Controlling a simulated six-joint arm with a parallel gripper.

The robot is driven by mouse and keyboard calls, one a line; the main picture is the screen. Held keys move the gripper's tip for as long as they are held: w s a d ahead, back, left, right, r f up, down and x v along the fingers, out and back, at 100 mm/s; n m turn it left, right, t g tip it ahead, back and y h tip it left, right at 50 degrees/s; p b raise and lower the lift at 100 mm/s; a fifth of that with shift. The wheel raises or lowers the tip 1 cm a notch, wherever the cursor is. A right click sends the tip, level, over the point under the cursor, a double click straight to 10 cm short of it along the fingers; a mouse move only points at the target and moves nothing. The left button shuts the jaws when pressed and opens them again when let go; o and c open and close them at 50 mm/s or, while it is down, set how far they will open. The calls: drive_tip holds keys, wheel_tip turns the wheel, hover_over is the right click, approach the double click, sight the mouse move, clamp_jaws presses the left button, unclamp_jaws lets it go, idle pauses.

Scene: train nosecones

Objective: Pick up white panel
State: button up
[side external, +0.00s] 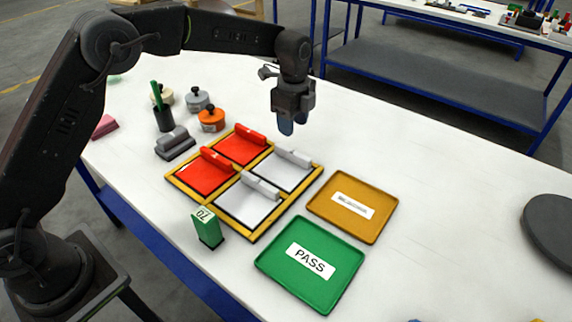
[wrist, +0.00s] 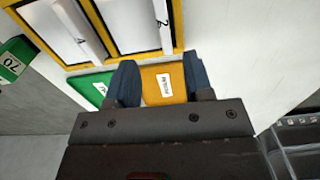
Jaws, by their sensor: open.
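Two white panels lie in a yellow-framed tray (side external: 188,196), each with a raised grey-white handle bar. One white panel (side external: 272,176) is in the far right compartment; the other white panel (side external: 238,202) is in the near right compartment. Both also show at the top of the wrist view, one at the left (wrist: 50,28) and one further right (wrist: 126,22), with dark marks on their handles. My gripper (side external: 287,124) hangs above the table beyond the tray, apart from the panels. In the wrist view its blue fingers (wrist: 160,82) are spread with nothing held between them.
Two red panels (side external: 204,178) fill the tray's left compartments. A green PASS tray (side external: 268,264) and an ochre labelled tray (side external: 378,225) lie to the right. A green block marked 70 (side external: 207,230) stands near the front. Knobbed weights (side external: 211,122) and a pen cup (side external: 164,122) stand behind.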

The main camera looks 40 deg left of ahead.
sight(293, 151)
drive_tip(key=f, duration=1)
drive_tip(key=shift+w+a+f, duration=0.1)
drive_tip(key=shift+w+a, duration=0.05)
drive_tip(key=shift+w, duration=0.1)
drive_tip(key=shift+c, duration=0.2)
clamp_jaws()
